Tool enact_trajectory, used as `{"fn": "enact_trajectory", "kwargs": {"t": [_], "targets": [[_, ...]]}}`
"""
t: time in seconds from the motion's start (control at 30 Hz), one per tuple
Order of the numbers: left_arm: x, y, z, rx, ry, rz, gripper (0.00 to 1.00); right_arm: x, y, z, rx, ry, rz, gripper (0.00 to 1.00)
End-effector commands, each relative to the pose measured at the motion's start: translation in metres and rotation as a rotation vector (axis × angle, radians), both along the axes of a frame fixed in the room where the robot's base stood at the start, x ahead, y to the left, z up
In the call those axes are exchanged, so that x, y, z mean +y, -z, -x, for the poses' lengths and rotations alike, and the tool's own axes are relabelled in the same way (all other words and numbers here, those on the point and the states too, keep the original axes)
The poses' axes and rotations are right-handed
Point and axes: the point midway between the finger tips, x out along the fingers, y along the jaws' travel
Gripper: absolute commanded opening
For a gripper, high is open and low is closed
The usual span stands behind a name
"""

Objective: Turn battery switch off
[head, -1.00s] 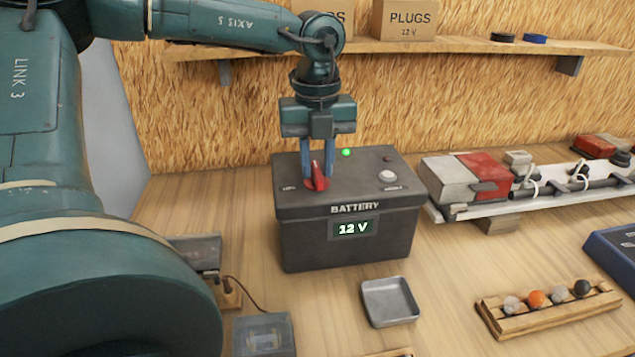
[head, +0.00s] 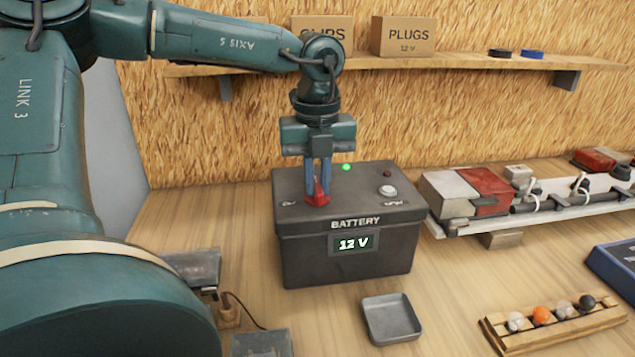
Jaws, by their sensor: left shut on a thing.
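The black battery box (head: 300,255) stands on the wooden bench, with a display (head: 354,243) reading 12 V. Its red switch (head: 317,199) is on the left part of the lid. A green light (head: 346,167) glows at the back of the lid. My left gripper (head: 318,188) points straight down and is shut on the red switch, whose top its fingers partly hide. A white button (head: 387,190) and a dark red lamp (head: 387,173) are on the lid's right side. My right gripper is not in view.
A grey tray (head: 391,320) lies in front of the battery. A wooden rack (head: 530,335) with several small balls is at front right. A white rail (head: 540,215) with red and white blocks is at right. A shelf (head: 470,47) with boxes runs along the back wall.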

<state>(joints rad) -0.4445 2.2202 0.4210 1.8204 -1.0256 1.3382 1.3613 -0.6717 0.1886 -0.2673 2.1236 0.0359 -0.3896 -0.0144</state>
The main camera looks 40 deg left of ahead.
Motion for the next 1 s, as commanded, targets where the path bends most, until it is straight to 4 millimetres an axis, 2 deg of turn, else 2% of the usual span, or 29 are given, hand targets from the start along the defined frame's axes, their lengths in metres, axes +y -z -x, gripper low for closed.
{"fn": "enact_trajectory", "kwargs": {"t": [0.17,0.7,1.0], "targets": [[0.000,0.001,0.000,-0.001,-0.021,-0.001,0.00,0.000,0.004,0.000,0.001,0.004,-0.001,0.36],[0.000,0.002,0.000,-0.002,-0.338,-0.002,0.00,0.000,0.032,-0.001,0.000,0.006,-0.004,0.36],[0.000,0.000,0.000,0.000,-0.456,0.000,0.00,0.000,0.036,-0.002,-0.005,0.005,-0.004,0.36]]}}
